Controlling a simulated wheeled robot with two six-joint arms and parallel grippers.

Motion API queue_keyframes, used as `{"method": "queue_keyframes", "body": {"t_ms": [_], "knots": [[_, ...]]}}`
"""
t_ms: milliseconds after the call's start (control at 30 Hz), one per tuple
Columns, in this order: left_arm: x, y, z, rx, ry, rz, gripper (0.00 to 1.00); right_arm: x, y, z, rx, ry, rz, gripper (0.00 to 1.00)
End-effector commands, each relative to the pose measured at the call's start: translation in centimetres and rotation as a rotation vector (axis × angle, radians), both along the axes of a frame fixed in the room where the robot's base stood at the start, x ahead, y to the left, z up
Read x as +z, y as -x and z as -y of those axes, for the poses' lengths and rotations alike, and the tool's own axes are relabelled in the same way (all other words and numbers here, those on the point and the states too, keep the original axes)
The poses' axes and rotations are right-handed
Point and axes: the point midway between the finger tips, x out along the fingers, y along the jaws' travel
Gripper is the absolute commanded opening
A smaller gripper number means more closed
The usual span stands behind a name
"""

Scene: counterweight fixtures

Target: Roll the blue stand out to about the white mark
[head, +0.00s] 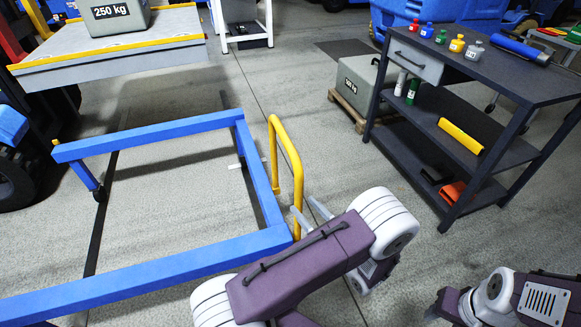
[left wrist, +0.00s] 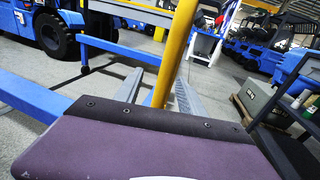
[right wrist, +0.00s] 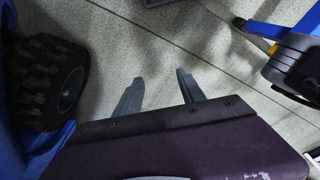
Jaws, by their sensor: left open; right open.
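The blue stand (head: 182,256) is a low blue frame on the floor at the left of the head view, with a caster under its far left corner. Its yellow handle (head: 291,157) rises at the right end. A white mark (head: 236,166) shows on the floor, partly hidden by the frame's right bar. My left gripper (head: 307,212) is open at the near leg of the handle. In the left wrist view the yellow post (left wrist: 176,55) stands between its fingers (left wrist: 165,88). My right gripper (right wrist: 159,92) is open and empty above bare floor.
A dark shelf cart (head: 480,75) with bottles and tools stands at the right. A grey weight (head: 357,85) on a pallet sits behind it. A yellow-edged platform (head: 115,50) carries a 250 kg weight (head: 117,15) at back left. Floor between the handle and cart is clear.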

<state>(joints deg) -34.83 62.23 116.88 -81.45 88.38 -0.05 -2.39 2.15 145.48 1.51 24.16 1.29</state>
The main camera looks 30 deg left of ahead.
Motion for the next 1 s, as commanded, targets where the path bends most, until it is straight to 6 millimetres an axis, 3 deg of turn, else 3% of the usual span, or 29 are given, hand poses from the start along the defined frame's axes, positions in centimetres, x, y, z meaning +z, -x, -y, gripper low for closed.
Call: {"method": "queue_keyframes", "body": {"t_ms": [100, 233, 633, 1000], "knots": [[0.2, -0.9, 1.0, -0.056, -0.037, 0.001, 0.47, 0.2, 1.7, 0.4, -0.023, -0.003, -0.041, 0.47], [0.1, -1.1, 0.5, -0.055, -0.036, 0.002, 0.47, -0.1, 1.6, 0.4, -0.021, -0.003, -0.042, 0.47], [-0.1, -4.6, -6.1, -0.048, -0.034, 0.002, 0.47, -2.0, 1.5, 0.4, -0.020, -0.003, -0.040, 0.47], [0.2, -5.3, -7.1, -0.052, -0.034, 0.001, 0.47, -2.1, 1.5, 0.4, -0.019, -0.003, -0.039, 0.47]]}}
